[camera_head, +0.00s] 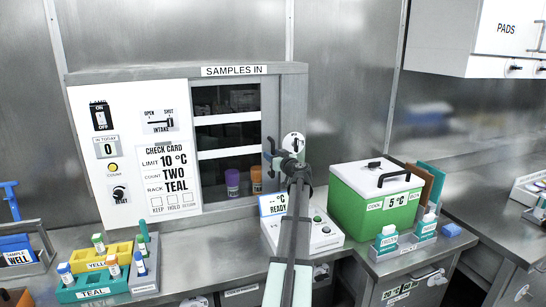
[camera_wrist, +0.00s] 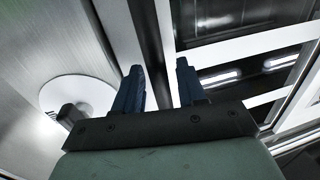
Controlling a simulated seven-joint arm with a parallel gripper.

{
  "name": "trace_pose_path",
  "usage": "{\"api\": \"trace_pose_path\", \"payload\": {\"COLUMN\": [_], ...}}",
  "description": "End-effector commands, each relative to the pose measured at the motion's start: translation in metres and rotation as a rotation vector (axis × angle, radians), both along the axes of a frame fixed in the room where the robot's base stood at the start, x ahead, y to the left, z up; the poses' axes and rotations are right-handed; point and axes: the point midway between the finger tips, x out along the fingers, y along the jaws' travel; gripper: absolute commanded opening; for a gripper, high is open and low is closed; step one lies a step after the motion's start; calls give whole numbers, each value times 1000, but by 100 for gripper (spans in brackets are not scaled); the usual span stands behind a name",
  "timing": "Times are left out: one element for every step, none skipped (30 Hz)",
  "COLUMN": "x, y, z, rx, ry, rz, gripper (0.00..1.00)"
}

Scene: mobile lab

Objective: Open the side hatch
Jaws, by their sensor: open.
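The SAMPLES IN cabinet (camera_head: 205,70) stands against the back wall. Its dark framed opening (camera_head: 228,103), crossed by white bars, is probably the side hatch; I cannot tell whether a pane covers it. My gripper (camera_head: 272,157) is at the right edge of this opening, fingers apart. In the wrist view the two dark fingers (camera_wrist: 160,85) point toward a dark vertical strip beside the opening. A white disc (camera_head: 293,141) is beside the gripper; a white disc with a dark knob also shows in the wrist view (camera_wrist: 80,95).
Purple-capped vials (camera_head: 232,182) stand low in the opening. A white READY device (camera_head: 322,235) and a green cool box (camera_head: 372,205) are on the right. Teal and yellow racks (camera_head: 95,288) stand at the left front. The counter below the cabinet (camera_head: 210,257) is partly clear.

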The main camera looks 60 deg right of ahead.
Motion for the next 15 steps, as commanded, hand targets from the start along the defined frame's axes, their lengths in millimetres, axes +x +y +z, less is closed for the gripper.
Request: {"api": "trace_pose_path", "payload": {"x": [0, 0, 0, 0, 0, 0, 0, 0, 0, 0, 0, 0, 0, 0, 0], "y": [0, 0, 0, 0, 0, 0, 0, 0, 0, 0, 0, 0, 0, 0, 0], "z": [0, 0, 0, 0, 0, 0, 0, 0, 0, 0, 0, 0, 0, 0, 0], "rx": [0, 0, 0, 0, 0, 0, 0, 0, 0, 0, 0, 0, 0, 0, 0], "ry": [0, 0, 0, 0, 0, 0, 0, 0, 0, 0, 0, 0, 0, 0, 0], "rz": [0, 0, 0, 0, 0, 0, 0, 0, 0, 0, 0, 0, 0, 0, 0], "gripper": [40, 40, 40, 39, 36, 32, 30, 27, 23, 20, 17, 13, 10, 8, 4]}}
